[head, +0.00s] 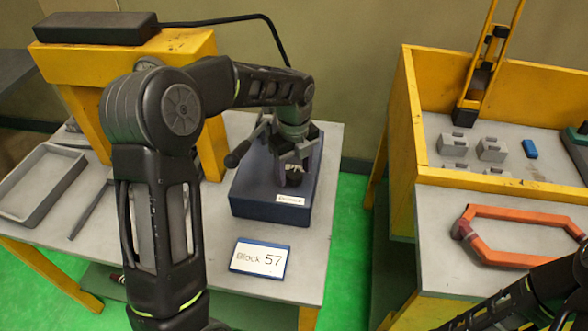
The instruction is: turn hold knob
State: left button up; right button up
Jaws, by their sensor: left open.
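A dark blue box-shaped unit (250,205) stands on the left grey table, with a small white label (290,200) on its front. A small dark round part (293,179), possibly the hold knob, shows at the unit's top front. My left gripper (292,163) points down over the unit, open, with its fingers around or just above this part. I cannot tell whether they touch it. A black handle (237,154) sticks out at the unit's upper left. My left wrist hides much of the unit's top. My right arm shows at the lower right, but its gripper is out of view.
A "Block 57" sign (259,259) lies in front of the unit. A grey tray (38,183) is at the left. A yellow-edged bench (500,205) at the right holds grey blocks (491,149), a blue piece (529,148) and an orange ring-shaped frame (500,258).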

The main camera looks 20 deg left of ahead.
pick_arm(q)
jog(key=shift+f, duration=0.4)
jog(key=shift+c, duration=0.4)
grip_shut()
